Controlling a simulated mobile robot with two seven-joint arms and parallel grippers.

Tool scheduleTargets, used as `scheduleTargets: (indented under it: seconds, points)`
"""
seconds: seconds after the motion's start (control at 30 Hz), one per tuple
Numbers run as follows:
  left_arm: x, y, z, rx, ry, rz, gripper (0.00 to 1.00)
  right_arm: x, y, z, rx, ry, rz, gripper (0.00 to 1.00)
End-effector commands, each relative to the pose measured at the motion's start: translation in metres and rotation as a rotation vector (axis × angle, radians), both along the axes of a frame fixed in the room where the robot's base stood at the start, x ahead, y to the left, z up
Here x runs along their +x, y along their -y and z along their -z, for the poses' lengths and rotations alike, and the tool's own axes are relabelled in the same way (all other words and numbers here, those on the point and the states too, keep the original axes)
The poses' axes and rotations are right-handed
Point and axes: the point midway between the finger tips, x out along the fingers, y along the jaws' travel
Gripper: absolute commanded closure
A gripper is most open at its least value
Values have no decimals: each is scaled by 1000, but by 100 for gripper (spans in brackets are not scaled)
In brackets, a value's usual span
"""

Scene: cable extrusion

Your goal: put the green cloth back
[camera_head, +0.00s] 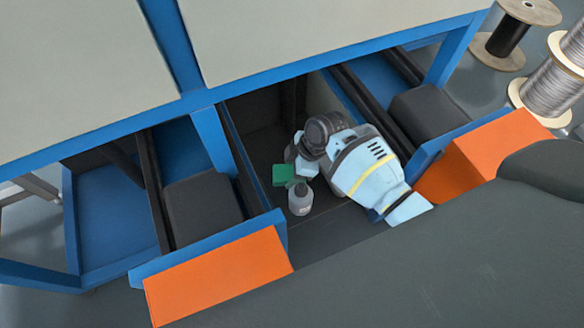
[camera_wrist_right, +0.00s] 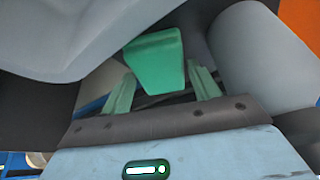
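The green cloth (camera_head: 284,174), a small folded-looking block, is in the dark bay between two pulled-out drawers. My right gripper (camera_head: 294,167) is down in this bay, right by the cloth; the wrist hides much of it. In the right wrist view the cloth (camera_wrist_right: 153,55) shows between and just beyond the two green fingers of the right gripper (camera_wrist_right: 163,75). The fingers are spread, with a gap on each side of the cloth. My left gripper is not in view.
Orange-fronted drawers stand left (camera_head: 219,275) and right (camera_head: 482,158) of the bay, each with a dark grey block inside. A blue-framed bench (camera_head: 192,99) overhangs behind. Wire spools (camera_head: 551,88) stand at top right. A large grey shape (camera_wrist_right: 60,35) crowds the fingers in the wrist view.

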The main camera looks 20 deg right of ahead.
Motion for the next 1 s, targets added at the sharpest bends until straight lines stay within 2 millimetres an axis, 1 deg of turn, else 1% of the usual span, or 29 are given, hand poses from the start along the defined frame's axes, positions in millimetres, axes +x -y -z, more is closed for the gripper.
scheduleTargets:
  seconds: [0.27, 0.37, 0.47, 0.8, 1.0]
  points:
    - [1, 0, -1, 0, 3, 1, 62, 0, 0, -1, 0, 0, 0, 37]
    - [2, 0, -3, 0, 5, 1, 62, 0, 2, -6, 0, 1, -1, 37]
    - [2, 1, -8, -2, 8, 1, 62, -2, 6, -17, -2, 2, 0, 37]
    - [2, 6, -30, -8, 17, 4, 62, -10, 30, -79, -2, 4, 0, 37]
    - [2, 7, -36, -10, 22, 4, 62, -14, 39, -104, 0, 2, -1, 37]
